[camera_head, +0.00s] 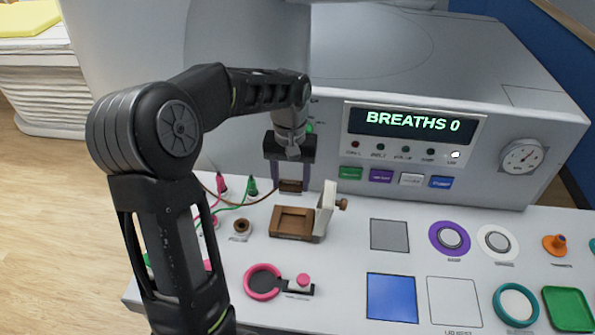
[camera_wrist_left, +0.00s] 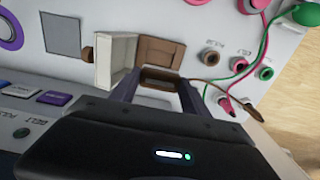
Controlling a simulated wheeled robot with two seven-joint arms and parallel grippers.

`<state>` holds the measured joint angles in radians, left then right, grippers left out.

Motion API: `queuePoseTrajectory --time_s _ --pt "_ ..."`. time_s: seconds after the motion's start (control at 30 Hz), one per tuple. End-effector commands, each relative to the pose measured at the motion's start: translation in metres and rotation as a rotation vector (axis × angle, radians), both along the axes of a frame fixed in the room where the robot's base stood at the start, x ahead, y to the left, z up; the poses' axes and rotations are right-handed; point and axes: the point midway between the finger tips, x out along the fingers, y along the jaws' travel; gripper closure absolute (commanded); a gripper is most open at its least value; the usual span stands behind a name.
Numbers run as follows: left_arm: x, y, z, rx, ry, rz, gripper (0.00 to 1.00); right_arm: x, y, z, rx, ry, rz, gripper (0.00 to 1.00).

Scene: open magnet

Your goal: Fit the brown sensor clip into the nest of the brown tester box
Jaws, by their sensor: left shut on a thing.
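My left gripper (camera_head: 290,182) is shut on the brown sensor clip (camera_head: 290,187), which hangs between its two fingers. In the head view the clip shows just behind the brown tester box (camera_head: 275,236). The box's recessed nest faces up, and its pale lid (camera_head: 326,205) stands open on the right side. In the left wrist view the clip (camera_wrist_left: 160,79) is between the fingers, apart from the box (camera_wrist_left: 160,52) or only overlapping its near edge; I cannot tell the exact height. A brown lead runs from the clip. My right gripper is not in view.
A brown socket (camera_head: 241,227) and pink and green leads (camera_head: 222,188) lie left of the box. A pink ring (camera_head: 262,281) is in front. A grey square (camera_head: 389,235) and a blue square (camera_head: 391,297) lie to the right. The console with display (camera_head: 415,122) rises behind.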

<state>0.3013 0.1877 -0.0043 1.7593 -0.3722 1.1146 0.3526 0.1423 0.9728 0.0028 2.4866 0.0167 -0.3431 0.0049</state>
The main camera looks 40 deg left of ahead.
Motion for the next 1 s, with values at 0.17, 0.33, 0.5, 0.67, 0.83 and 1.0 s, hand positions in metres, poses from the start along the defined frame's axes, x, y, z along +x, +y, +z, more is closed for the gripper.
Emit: queuePoseTrajectory --time_s 0.17,0.33,0.5,0.67,0.83,1.0 --pt "0.000 0.000 -0.001 0.000 0.000 -0.002 0.86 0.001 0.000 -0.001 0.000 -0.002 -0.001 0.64" --pt "0.001 -0.001 -0.006 0.000 0.000 -0.002 0.86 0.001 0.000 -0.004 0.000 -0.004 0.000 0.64" --pt "0.001 -0.001 -0.018 0.000 0.000 -0.002 0.86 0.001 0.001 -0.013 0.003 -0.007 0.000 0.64" --pt "0.001 0.000 -0.034 0.000 0.000 -0.002 0.86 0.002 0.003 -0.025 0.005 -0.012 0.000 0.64" --pt "0.000 0.000 -0.053 0.000 0.001 -0.001 0.86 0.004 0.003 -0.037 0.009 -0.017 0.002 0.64" --pt "0.001 -0.001 -0.071 -0.001 0.000 -0.002 0.86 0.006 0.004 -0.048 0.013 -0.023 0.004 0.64"
